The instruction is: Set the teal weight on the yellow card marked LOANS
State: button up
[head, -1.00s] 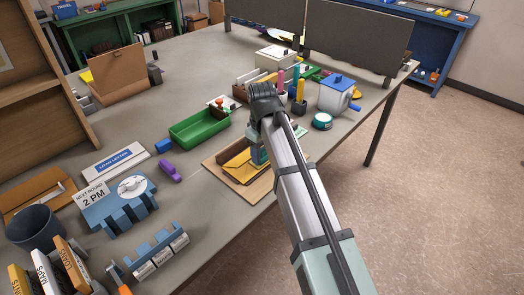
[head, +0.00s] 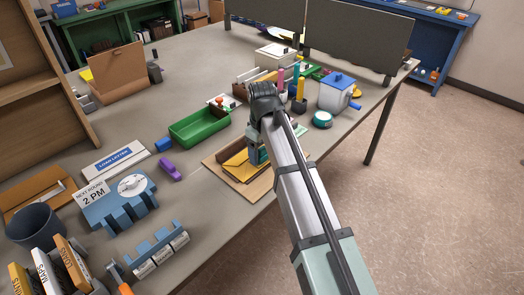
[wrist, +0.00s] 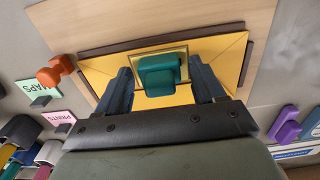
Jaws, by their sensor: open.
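The teal weight (wrist: 158,74) stands on a yellow, envelope-like piece in the wrist view, near its middle. A small gold-edged rectangle shows around its base. My gripper (wrist: 161,70) is open, with one dark finger on each side of the weight and a visible gap to each. The yellow piece (wrist: 212,92) lies in a dark frame on a pale wooden board (wrist: 200,18); it also shows in the head view (head: 240,168). No LOANS marking is readable on it; the weight covers part of it.
Left of the board in the wrist view are an orange weight (wrist: 55,70), a green MAPS card (wrist: 32,92) and a pink PRINTS card (wrist: 62,119). A purple weight (wrist: 286,124) lies right. In the head view, a green tray (head: 200,127) stands behind the board.

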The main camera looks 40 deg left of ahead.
jog(key=shift+r, duration=0.1)
jog(key=shift+r, duration=3.4)
jog(key=shift+r, duration=0.1)
notch_tip(320, 180, up, 12)
